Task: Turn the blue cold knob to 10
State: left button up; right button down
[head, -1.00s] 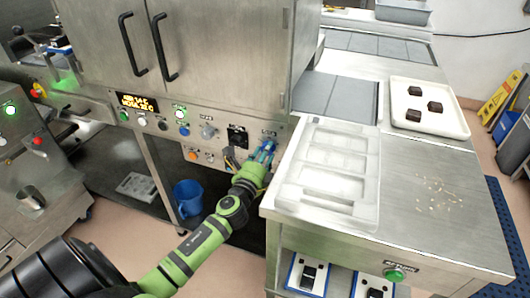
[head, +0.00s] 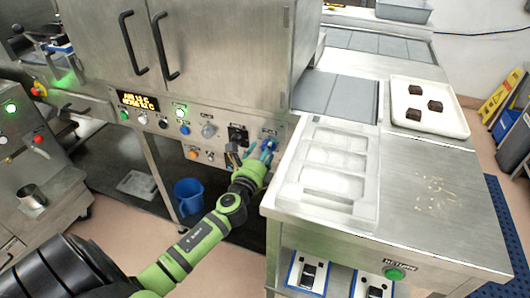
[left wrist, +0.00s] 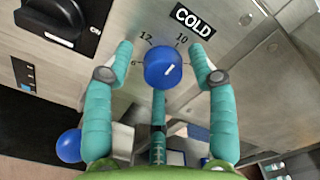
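The blue cold knob (left wrist: 163,68) sits on the steel panel below a black COLD label (left wrist: 193,22). Its white mark points up and to the right, roughly toward the 10; I cannot tell if it lines up exactly. Printed numbers, including 12 and 10, ring the knob. My left gripper (left wrist: 162,68) has its teal fingers spread on both sides of the knob, with visible gaps. In the head view the left gripper (head: 259,153) is at the right end of the panel, and the knob (head: 269,144) shows just beyond its fingers. My right gripper is not in view.
A black rotary switch (left wrist: 62,22) is left of the knob. Several buttons and a lit display (head: 138,101) are farther left on the panel.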

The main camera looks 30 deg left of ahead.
pick_arm(q)
jog(key=shift+d+f, duration=0.1)
jog(key=v, duration=1.2)
dwell(0.4)
